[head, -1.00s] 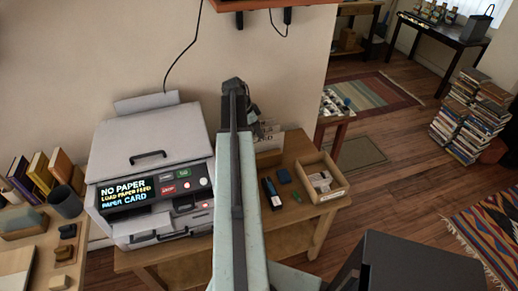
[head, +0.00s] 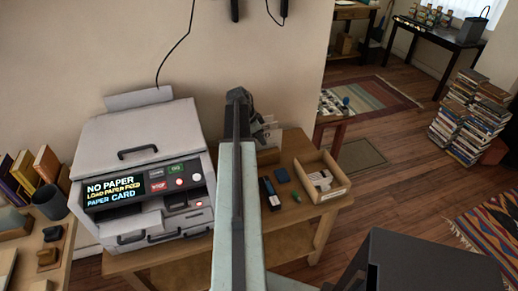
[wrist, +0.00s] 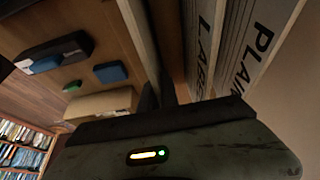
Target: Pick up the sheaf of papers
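My gripper (wrist: 160,98) shows in the wrist view as two dark fingers close together, beside the edges of pale upright boards. In the head view my arm reaches to the wall side of the wooden table and hides most of the gripper. White-grey upright sheets or cards (wrist: 222,50), lettered "LABE…" and "PLAI…", stand just right of the fingers in the wrist view. In the head view a pale upright holder (head: 270,133) shows partly behind my arm. I cannot tell which of these is the sheaf of papers, or whether the fingers touch anything.
A grey printer (head: 145,150) reading "NO PAPER" stands left of my arm. On the table (head: 295,215) to the right are an open wooden box (head: 340,190), a dark box (head: 269,193) and a small blue block (head: 282,175). Book piles (head: 470,118) stand on the floor.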

